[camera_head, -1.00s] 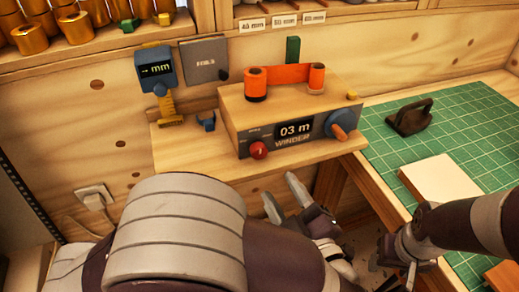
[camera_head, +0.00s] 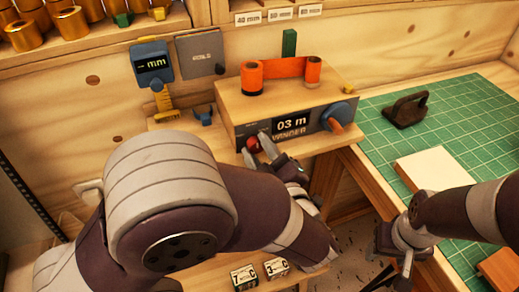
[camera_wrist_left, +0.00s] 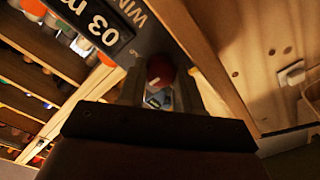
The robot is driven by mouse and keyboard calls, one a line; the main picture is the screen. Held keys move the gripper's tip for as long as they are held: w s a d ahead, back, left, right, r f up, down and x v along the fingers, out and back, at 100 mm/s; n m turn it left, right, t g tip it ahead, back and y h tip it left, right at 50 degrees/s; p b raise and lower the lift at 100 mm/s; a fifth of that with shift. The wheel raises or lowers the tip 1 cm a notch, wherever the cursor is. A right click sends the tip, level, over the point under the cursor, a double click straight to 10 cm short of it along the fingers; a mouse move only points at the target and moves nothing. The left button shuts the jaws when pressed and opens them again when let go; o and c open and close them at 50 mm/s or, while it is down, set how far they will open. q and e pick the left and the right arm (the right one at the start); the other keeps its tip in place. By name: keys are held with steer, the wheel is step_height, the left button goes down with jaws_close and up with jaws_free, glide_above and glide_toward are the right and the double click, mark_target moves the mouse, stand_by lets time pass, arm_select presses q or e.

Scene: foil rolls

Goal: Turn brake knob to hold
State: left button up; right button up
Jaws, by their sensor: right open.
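The red brake knob (camera_head: 254,144) is on the lower left of the winder's front panel (camera_head: 305,140), beside the display reading "03 m". My left gripper (camera_head: 257,153) is at the knob with its fingers spread, one to each side. In the left wrist view the red knob (camera_wrist_left: 160,69) shows between the two fingers (camera_wrist_left: 160,92); whether they touch it I cannot tell. The knob's markings are not readable. My right gripper (camera_head: 393,271) is open and empty, low at the right near the bench edge.
The winder carries orange rolls (camera_head: 252,79) on top and a blue crank (camera_head: 338,115) at its right. A blue gauge (camera_head: 153,63) stands at the left. A green cutting mat (camera_head: 460,115) holds a dark tool (camera_head: 406,110) and a pale block (camera_head: 433,168).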

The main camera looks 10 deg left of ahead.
arm_select(q)
steer(key=shift+r+m+p, duration=0.2)
steer(key=shift+m+p, duration=0.4)
steer(key=shift+p, duration=0.4)
steer(key=m+p, duration=0.7)
steer(key=p, duration=0.2)
steer(key=shift+m, duration=0.4)
steer(key=shift+f+m+p, duration=0.25)
steer(key=shift+m+p, duration=1.3)
steer(key=shift+m, duration=0.05)
steer(key=o, duration=0.8)
steer(key=shift+c, duration=0.2)
